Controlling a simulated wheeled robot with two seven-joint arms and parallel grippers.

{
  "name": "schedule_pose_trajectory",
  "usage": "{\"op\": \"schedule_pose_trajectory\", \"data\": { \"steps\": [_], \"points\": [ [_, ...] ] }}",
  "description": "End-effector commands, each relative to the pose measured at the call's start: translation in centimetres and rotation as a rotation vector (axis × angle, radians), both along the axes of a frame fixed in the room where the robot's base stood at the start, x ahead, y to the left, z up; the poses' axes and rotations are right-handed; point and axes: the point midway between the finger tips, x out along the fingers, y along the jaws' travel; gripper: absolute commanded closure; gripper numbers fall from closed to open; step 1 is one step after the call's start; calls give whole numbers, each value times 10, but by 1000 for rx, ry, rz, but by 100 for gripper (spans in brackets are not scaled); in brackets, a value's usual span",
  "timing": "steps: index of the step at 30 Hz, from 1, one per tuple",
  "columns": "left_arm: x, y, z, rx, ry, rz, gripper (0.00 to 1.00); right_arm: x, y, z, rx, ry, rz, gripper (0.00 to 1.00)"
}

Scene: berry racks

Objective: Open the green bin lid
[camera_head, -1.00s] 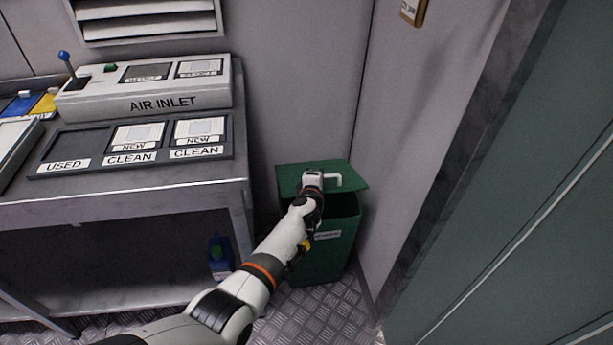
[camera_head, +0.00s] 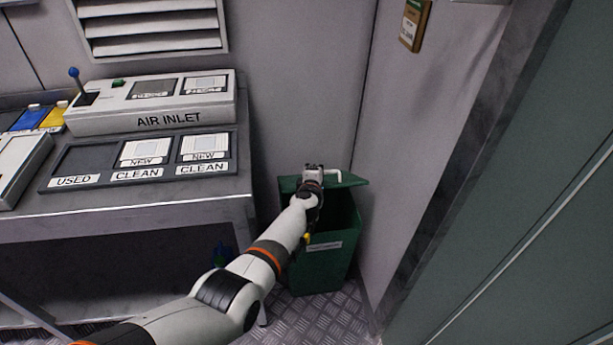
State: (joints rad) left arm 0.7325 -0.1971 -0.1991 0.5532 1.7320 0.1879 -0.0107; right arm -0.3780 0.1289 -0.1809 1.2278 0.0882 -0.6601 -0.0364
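The green bin (camera_head: 325,265) stands on the floor in the corner, right of the metal table, with a small label on its front. Its green lid (camera_head: 350,181) is tilted up at the back, and a dark opening shows below it. A pale handle sticks out at the lid's right part. My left gripper (camera_head: 318,172) is at the lid beside this handle; its fingers are too small and hidden to tell whether they grip it. My forearm covers the left part of the bin. My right gripper is not in view.
The metal table (camera_head: 150,208) on the left bears an air inlet box (camera_head: 155,117) and a tray (camera_head: 112,183) with used and clean slots. A wall and a green door (camera_head: 520,230) bound the right side.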

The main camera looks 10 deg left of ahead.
Motion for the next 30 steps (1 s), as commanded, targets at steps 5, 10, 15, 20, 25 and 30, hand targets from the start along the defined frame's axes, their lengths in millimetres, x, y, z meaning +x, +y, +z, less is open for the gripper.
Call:
{"op": "schedule_pose_trajectory", "data": {
  "steps": [5,10,15,20,25,30],
  "points": [
    [3,2,5,-1,-5,2,100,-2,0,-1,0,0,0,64],
    [4,2,5,-1,-5,3,100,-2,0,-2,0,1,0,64],
    [3,2,5,-1,-4,3,100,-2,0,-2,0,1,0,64],
    [3,2,4,-1,-3,3,80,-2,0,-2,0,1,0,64],
    [3,1,3,0,-2,2,80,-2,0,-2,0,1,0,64],
    [2,1,3,0,-1,1,80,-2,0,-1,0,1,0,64]
  ]
}}
